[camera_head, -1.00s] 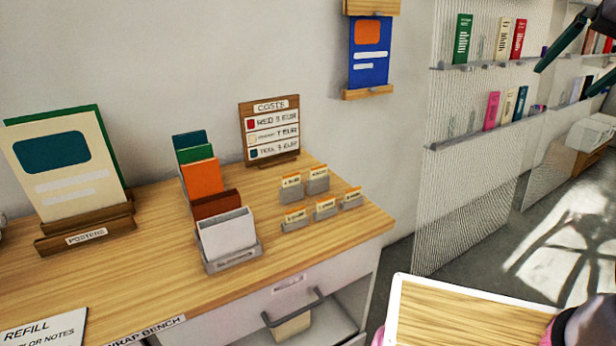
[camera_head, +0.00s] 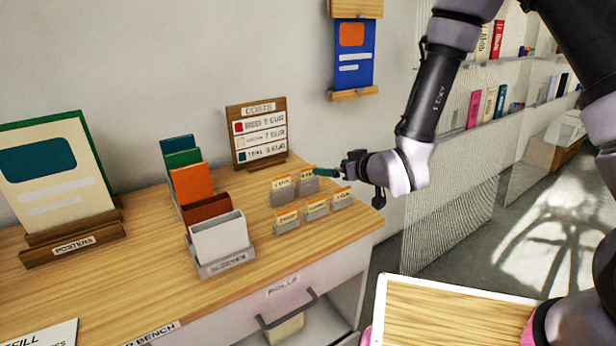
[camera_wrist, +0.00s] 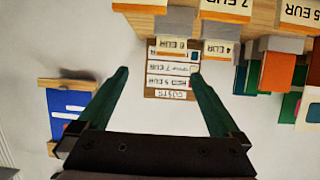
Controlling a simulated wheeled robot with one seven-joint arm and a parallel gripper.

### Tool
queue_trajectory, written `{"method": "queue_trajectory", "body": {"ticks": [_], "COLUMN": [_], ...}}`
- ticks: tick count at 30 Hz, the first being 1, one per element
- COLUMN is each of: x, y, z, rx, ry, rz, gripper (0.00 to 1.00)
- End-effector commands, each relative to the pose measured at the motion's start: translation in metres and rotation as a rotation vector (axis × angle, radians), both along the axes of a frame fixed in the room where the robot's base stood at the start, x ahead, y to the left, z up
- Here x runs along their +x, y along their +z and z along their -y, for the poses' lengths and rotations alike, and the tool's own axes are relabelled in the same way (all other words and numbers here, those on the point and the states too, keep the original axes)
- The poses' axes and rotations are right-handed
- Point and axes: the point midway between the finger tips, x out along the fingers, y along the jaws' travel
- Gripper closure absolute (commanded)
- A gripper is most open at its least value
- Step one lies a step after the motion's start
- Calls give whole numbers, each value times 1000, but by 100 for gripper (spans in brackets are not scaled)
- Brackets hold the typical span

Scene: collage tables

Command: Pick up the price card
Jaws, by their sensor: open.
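Several small price cards with orange top edges stand in grey holders on the wooden bench. The wrist view is upside down and shows my spread, empty green fingers (camera_wrist: 160,73). A "6 EUR" card (camera_wrist: 172,44) and a "4 EUR" card (camera_wrist: 217,50) stand near the fingertips. Contact cannot be told.
The costs board (camera_head: 258,134) stands behind the cards. A card rack (camera_head: 226,264) stands to their left, and a poster stand (camera_head: 72,246) farther left. A blue poster (camera_head: 354,55) hangs on the wall. A wood-topped tray (camera_head: 450,318) is at front right.

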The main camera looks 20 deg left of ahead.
Motion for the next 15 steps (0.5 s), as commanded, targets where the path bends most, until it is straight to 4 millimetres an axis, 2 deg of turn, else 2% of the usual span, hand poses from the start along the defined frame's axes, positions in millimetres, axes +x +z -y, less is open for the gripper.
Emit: {"method": "queue_trajectory", "body": {"ticks": [2, 5, 12, 15], "x": [-7, -7, 16, 21], "y": [-9, -14, -28, -31], "z": [-7, -16, -43, -48], "rx": [5, 12, 12, 12], "ry": [20, 31, 31, 31], "rz": [9, 17, 19, 17], "gripper": [0, 0, 0, 0]}}
